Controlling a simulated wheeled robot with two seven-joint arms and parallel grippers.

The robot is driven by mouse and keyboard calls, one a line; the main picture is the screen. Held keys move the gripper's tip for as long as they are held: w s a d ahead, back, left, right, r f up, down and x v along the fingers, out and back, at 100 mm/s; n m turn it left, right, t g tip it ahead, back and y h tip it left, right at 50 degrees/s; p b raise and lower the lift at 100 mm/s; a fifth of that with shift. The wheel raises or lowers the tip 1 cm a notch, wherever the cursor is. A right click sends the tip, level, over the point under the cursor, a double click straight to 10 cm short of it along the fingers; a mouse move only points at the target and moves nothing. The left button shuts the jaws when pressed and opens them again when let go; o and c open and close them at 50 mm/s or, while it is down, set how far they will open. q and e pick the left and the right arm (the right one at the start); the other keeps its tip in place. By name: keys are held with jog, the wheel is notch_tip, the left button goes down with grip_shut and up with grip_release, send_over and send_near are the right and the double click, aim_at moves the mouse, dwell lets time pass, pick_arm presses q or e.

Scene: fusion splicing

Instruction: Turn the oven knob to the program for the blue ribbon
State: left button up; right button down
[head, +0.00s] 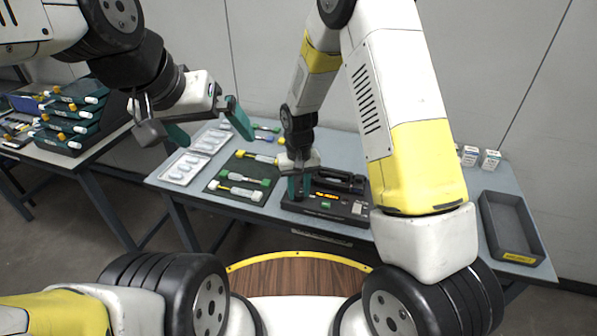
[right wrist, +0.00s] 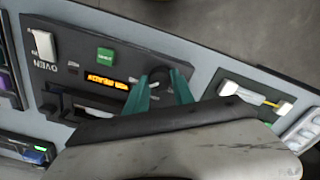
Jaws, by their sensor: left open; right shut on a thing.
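The dark splicing unit with the oven (head: 325,207) stands on the table in the head view. In the right wrist view its panel (right wrist: 72,52) shows the word OVEN, a lit orange display (right wrist: 106,83), a green button (right wrist: 107,55) and a white switch (right wrist: 43,44). My right gripper (head: 299,187) points down at the unit's left end. Its teal fingers (right wrist: 160,88) are shut on the dark round knob (right wrist: 158,74), which they partly hide. The display text and the knob's setting are too small to read. My left gripper (head: 208,122) is open and empty above the table's left part.
A dark mat (head: 213,187) with several coloured ribbon pieces lies left of the unit. White trays (head: 183,168) lie further left. An empty grey bin (head: 511,228) is at the right, with small white boxes (head: 490,159) behind it. Stacked cases (head: 72,122) stand on the left table.

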aim_at(298, 192)
jog(key=shift+m, duration=0.5)
jog(key=c, duration=1.1)
grip_release()
notch_tip(298, 192, up, 7)
jog(key=shift+r, duration=0.45)
